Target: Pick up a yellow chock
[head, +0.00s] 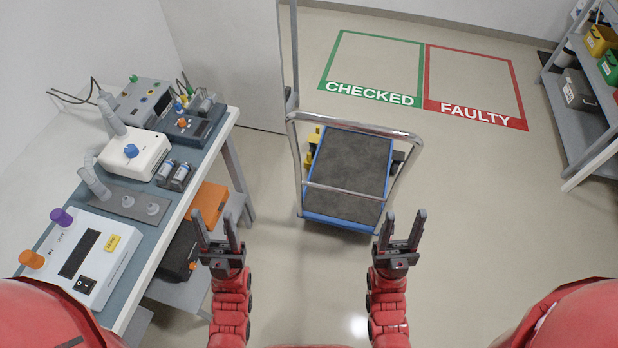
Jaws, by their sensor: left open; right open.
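Small yellow pieces (308,160), which look like the chocks, show at the left side of a blue-edged cart (343,222) with a dark grey top. They are partly hidden by the cart's frame, and I cannot tell if they hang on it or lie on the floor. My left gripper (214,228) is open and empty, in front of the bench's right edge. My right gripper (403,230) is open and empty, at the near right of the cart. Both are apart from the yellow pieces.
A bench (222,125) with ventilator devices stands at the left, an orange case (207,203) below its top. Floor areas marked CHECKED (373,94) and FAULTY (475,112) are empty behind the cart. A shelf rack (590,120) stands at the right. The right floor is clear.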

